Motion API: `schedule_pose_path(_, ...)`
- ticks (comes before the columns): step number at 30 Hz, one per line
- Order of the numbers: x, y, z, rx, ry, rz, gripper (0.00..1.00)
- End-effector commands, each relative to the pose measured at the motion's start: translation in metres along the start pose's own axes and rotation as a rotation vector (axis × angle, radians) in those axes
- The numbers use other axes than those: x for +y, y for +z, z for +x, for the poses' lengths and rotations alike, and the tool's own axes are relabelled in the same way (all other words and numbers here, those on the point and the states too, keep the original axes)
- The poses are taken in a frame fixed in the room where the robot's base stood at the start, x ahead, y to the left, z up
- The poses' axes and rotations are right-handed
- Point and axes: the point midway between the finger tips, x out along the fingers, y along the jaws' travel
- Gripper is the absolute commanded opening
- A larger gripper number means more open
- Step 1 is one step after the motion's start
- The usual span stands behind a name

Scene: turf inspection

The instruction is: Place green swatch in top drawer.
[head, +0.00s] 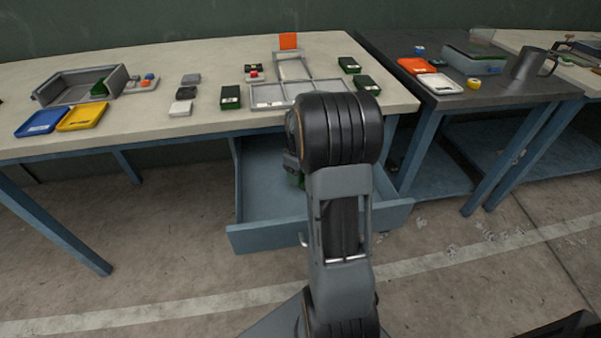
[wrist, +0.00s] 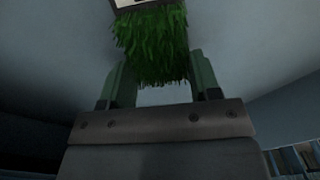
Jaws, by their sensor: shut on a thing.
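The green swatch (wrist: 152,38) is a tuft of grass-like turf with a pale, dark-marked label at its top edge in the wrist view. My gripper (wrist: 160,72) is shut on it, with a finger on each side. The drawer (head: 260,236) is blue-grey and pulled open under the light-topped table. In the head view my arm hides most of the gripper; a bit of green shows beside the arm, over the drawer's interior. Pale blue-grey surfaces surround the swatch in the wrist view. I cannot tell whether the swatch touches the drawer floor.
Dark green-sided blocks (head: 230,97) stand on the table with a grey divided tray (head: 268,95), a grey open bin (head: 72,84), a blue tray (head: 42,122) and a yellow tray (head: 83,116). A dark-topped table (head: 468,105) stands right. The drawer's left part looks empty.

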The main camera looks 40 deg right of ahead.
Motion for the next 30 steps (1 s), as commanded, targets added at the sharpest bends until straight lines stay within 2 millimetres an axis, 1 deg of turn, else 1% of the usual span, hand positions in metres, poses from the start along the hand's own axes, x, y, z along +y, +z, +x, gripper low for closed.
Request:
schedule_pose_path(7,0.000,0.000,0.004,0.000,-0.001,0.000,0.35)
schedule_pose_path(8,0.000,0.000,0.003,0.000,0.000,0.000,0.60)
schedule_pose_path(15,0.000,0.000,0.003,0.000,0.000,-0.001,0.82)
schedule_pose_path(23,0.000,0.000,0.000,0.001,0.001,-0.001,0.82)
schedule_pose_path(26,0.001,-0.001,-0.008,0.002,0.002,-0.001,0.82)
schedule_pose_path(30,0.001,-0.001,-0.032,0.003,0.003,0.000,0.82)
